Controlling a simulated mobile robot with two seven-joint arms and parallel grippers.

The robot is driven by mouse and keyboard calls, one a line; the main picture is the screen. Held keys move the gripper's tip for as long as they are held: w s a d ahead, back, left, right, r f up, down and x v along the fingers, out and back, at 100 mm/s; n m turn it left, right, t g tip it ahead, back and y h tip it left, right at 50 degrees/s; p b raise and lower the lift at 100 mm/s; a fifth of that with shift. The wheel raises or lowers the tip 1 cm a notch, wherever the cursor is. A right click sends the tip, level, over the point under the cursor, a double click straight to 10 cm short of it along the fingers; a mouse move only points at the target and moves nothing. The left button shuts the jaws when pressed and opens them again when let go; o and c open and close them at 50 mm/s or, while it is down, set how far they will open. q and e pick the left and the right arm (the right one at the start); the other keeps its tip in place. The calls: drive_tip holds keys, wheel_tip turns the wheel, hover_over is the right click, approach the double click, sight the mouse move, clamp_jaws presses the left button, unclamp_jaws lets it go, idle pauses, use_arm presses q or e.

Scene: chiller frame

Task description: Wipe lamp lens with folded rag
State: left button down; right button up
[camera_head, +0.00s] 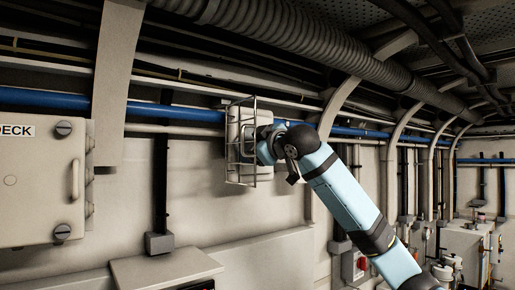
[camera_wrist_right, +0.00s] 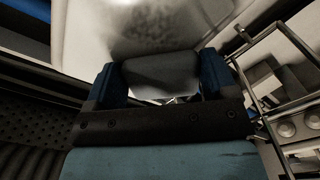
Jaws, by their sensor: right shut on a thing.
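The lamp (camera_head: 248,117) is on the wall, with a wire guard (camera_head: 227,150) on its left side in the head view. My right gripper (camera_head: 262,146) reaches in from the right and is at the lamp. In the right wrist view, its two blue fingers (camera_wrist_right: 160,84) are shut on a dark grey folded rag (camera_wrist_right: 162,72). The pale lamp lens (camera_wrist_right: 140,22) fills the area just beyond the rag. The rag appears against the lens or very close; I cannot tell which. In the head view the rag is hidden. My left gripper is out of view.
The guard's bars (camera_wrist_right: 275,38) run close beside the right finger in the right wrist view. A blue pipe (camera_head: 190,113) runs along the wall at lamp height. A panel box (camera_head: 40,185) is at left, and a ribbed duct (camera_head: 280,22) passes overhead.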

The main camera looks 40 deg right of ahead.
drive_tip(key=d+r, duration=0.1)
drive_tip(key=d, duration=0.7)
drive_tip(key=shift+s+d+r, duration=0.15)
drive_tip(key=shift+s+r, duration=0.15)
drive_tip(key=shift+s, duration=0.15)
idle(0.4)
drive_tip(key=shift+s, duration=0.1)
drive_tip(key=shift+s+a+b, duration=0.2)
drive_tip(key=shift+s+b, duration=0.25)
drive_tip(key=shift+s, duration=1)
drive_tip(key=shift+s+a+b, duration=0.15)
drive_tip(key=shift+s+b, duration=0.25)
drive_tip(key=shift+s, duration=1)
